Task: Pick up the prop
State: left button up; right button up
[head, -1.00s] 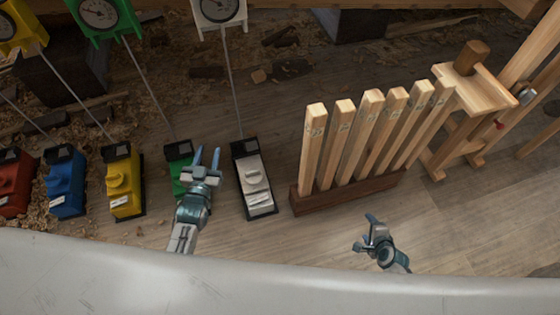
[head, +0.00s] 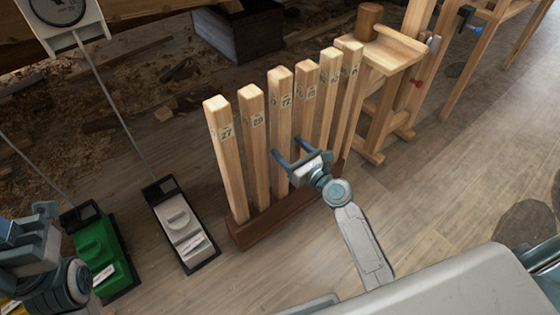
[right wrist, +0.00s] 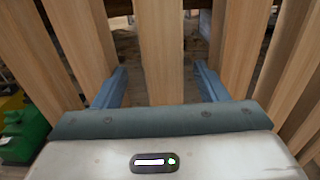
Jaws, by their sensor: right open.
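The props appear to be several square wooden posts standing upright in a row in a dark wooden base (head: 250,233). They have small number labels near their tops. My right gripper (head: 286,149) is open at the third post from the left (head: 280,110). In the right wrist view that post (right wrist: 160,50) stands between the two open fingers, with a gap on each side. Neighbouring posts are outside the fingers (right wrist: 158,88). My left gripper (head: 28,220) is at the left edge, over the green machine, with its fingers apart and nothing seen between them.
A white-grey device (head: 180,225) lies left of the rack, and a green one (head: 103,250) is farther left. A wooden stand with a mallet-like top (head: 385,55) is behind the rack on the right. Wood shavings litter the back floor.

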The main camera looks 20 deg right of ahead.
aim_at(277, 134)
jog(key=shift+r+b+x, duration=0.15)
jog(key=shift+b+x, duration=0.25)
jog(key=shift+x, duration=1.35)
jog(key=shift+r+b+x, duration=0.1)
jog(key=shift+b+x, duration=0.3)
jog(key=shift+x, duration=1.35)
jog(key=shift+d+r, duration=0.1)
jog(key=shift+d, duration=0.1)
grip_shut()
